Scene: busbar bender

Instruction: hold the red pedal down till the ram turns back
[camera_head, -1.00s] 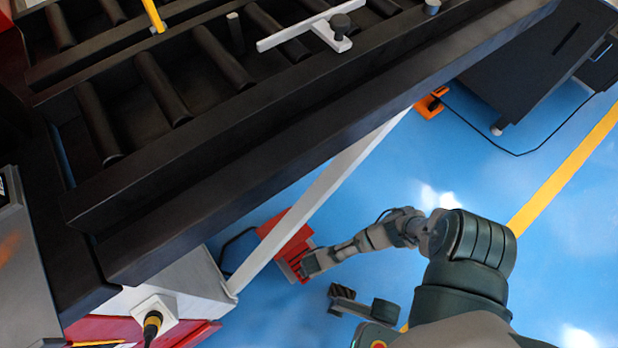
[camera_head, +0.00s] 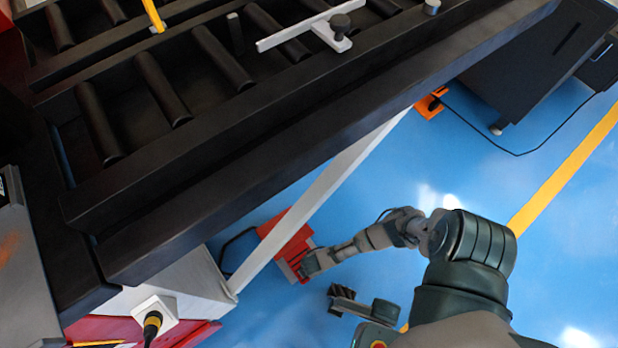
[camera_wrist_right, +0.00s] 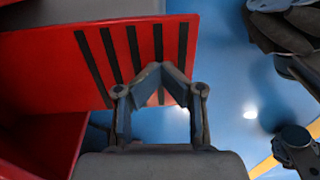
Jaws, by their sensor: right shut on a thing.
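The red pedal (camera_head: 283,232) is on the blue floor beside the white leg of the machine. In the right wrist view, its red plate with black stripes (camera_wrist_right: 60,60) fills the upper left. My right gripper (camera_head: 303,267) reaches it from the right. In the right wrist view, the fingers of my right gripper (camera_wrist_right: 168,72) are drawn together against the striped plate's lower right edge. They are shut on the pedal, though the exact contact is hard to see. How far down the pedal is cannot be told. I cannot make out the ram.
A black roller table (camera_head: 260,120) crosses the upper left, with its slanting white leg (camera_head: 318,195) close to the pedal. A dark cabinet (camera_head: 535,60) stands upper right, near an orange floor bracket (camera_head: 430,104). Blue floor (camera_head: 480,170) to the right is free.

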